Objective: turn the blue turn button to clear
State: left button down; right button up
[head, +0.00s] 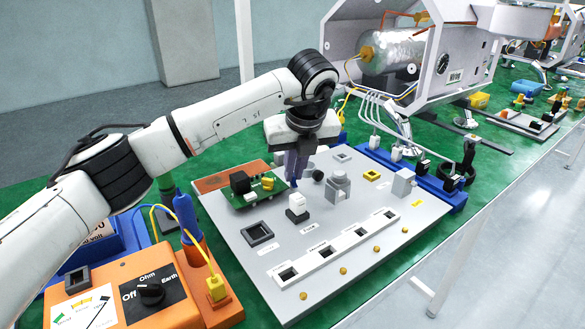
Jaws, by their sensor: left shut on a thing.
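My left gripper (297,174) points straight down over the grey assembly plate (375,236), at the right end of a green circuit board (240,199). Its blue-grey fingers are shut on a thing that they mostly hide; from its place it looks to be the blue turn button. A small dark blue piece (318,175) shows just right of the fingertips. I cannot tell whether it is part of that button. No "clear" label is readable, and the button's setting is hidden. My right gripper is not in view.
White and grey block parts (297,204) stand close to the gripper. An orange tester (130,300) with a black dial is at the lower left. A blue rack (425,183) holds connectors on the right.

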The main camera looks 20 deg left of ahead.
pick_arm(q)
jog(key=shift+w+d+r+n+g+y+p, duration=0.15)
jog(key=shift+n+g+y, duration=0.1)
jog(key=shift+n, duration=0.6)
jog(key=shift+a+f+n+g+y+p, duration=0.15)
jog(key=shift+n+g+y, duration=0.1)
jog(key=shift+n, duration=0.6)
jog(key=shift+d, duration=0.15)
jog(key=c, duration=1.9)
grip_release()
jog(key=shift+o, duration=0.2)
jog(key=v, duration=1)
jog(key=shift+r+p, duration=0.2)
jog(key=shift+p, duration=0.1)
